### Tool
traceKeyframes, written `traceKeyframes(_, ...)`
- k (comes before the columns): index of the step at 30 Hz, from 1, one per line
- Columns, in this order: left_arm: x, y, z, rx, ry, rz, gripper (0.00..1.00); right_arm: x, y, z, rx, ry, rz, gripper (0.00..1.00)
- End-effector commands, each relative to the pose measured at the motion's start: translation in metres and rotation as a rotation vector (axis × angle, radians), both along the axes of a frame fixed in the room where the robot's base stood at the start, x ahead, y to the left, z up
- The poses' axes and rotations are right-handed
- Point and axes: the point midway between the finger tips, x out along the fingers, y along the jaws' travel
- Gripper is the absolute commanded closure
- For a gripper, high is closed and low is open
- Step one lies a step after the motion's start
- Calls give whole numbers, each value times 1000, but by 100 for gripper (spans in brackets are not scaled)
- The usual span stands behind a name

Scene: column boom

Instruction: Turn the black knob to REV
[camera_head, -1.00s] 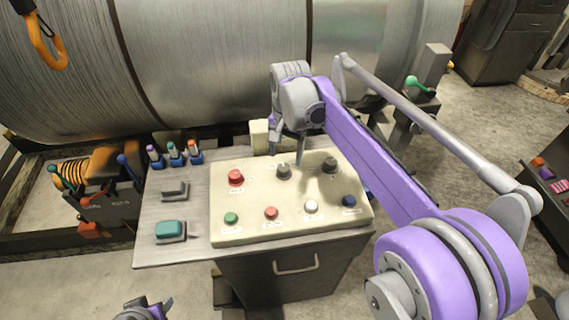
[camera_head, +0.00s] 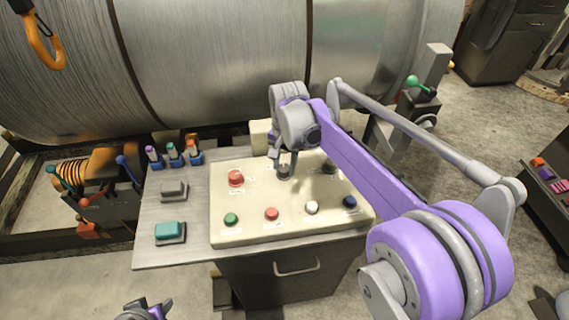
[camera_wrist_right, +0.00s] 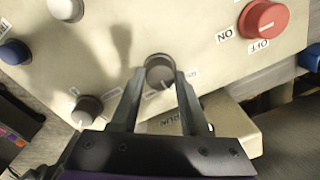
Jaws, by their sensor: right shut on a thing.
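The control panel (camera_head: 290,235) is a cream box with several buttons and knobs. A dark, round knob (camera_wrist_right: 160,70) with a light pointer mark sits between the fingertips of my right gripper (camera_wrist_right: 161,80) in the wrist view. The right gripper is shut on this knob. In the head view the right gripper (camera_head: 285,166) comes down from above and hides most of the knob (camera_head: 284,173). Small labels stand around it, too blurred to read. A second dark knob (camera_wrist_right: 87,108) stands beside it, clear of the fingers. My left gripper (camera_head: 142,311) shows only partly at the bottom edge.
A red knob (camera_head: 236,178) with ON and OFF labels is left of the held knob. Green, red, white and blue buttons line the panel's front. A large metal drum (camera_head: 220,60) stands behind.

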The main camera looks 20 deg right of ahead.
Motion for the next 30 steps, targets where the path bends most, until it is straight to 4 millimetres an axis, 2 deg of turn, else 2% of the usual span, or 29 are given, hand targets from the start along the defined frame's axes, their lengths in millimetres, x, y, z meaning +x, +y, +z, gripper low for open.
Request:
traceKeyframes(1, 0, 0, 0, 0, 0, 0, 50, 0, 0, 0, 0, 0, 0, 89)
traceKeyframes(3, 0, 0, 0, 0, 0, 0, 50, 0, 0, 0, 0, 0, 0, 100)
traceKeyframes(16, 0, 0, 1, 0, 0, 0, 50, 0, 0, 0, 0, 0, 76, 100)
traceKeyframes(30, 1, 0, 4, 0, -2, 0, 50, 1, 0, 1, 1, 0, 448, 100)
